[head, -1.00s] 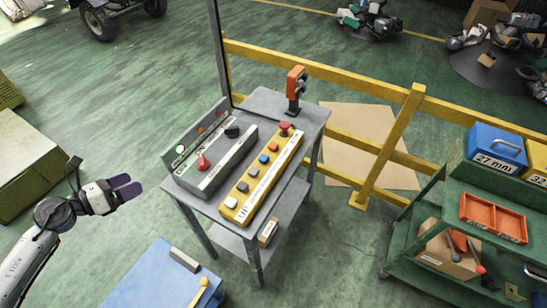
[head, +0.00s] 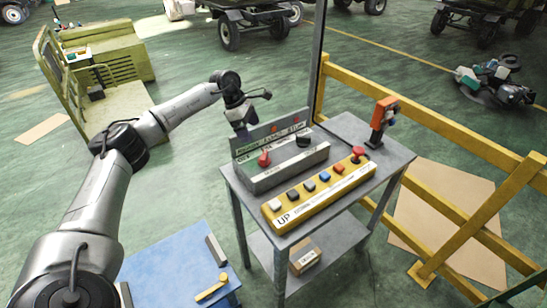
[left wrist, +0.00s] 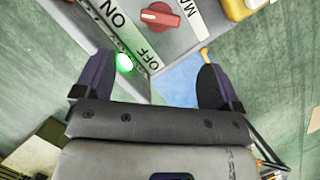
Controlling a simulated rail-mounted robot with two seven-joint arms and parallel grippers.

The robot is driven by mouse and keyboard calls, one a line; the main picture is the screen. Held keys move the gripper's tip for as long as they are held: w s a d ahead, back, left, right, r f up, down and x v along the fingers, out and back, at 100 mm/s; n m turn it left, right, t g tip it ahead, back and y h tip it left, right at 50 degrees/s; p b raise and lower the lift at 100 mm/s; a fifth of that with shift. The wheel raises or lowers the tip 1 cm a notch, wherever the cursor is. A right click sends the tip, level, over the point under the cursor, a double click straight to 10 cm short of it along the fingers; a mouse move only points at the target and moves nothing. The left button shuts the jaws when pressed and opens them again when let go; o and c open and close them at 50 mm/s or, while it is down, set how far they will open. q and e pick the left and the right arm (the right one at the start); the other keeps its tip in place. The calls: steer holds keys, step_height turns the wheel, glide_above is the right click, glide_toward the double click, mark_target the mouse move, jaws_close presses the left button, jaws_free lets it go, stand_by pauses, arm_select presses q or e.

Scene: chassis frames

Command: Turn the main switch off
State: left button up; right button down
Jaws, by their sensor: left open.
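The main switch, a red rotary knob (head: 264,159), sits on the sloped grey box (head: 292,168) on the grey table. In the left wrist view the knob (left wrist: 160,16) shows a white mark at its left end, on the side of the "ON" label (left wrist: 118,20); the "OFF" label (left wrist: 155,55) is nearer my fingers. A green lamp (left wrist: 124,62) is lit beside the labels. My left gripper (head: 243,117) is behind and above the box's upright label panel. Its fingers are open and empty, apart from the knob. My right gripper does not show.
A black knob (head: 304,140) sits right of the red one. A yellow button box (head: 318,192) with several buttons lies in front. An orange device (head: 382,120) stands at the table's back right. A thin grey post (head: 319,60) rises behind, beside a yellow railing (head: 420,124).

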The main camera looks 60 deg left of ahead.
mark_target(264, 154)
arm_select(q)
steer(key=x, duration=1.2)
steer(key=shift+b, duration=0.35)
steer(key=c, duration=0.9)
steer(key=shift+r, duration=0.1)
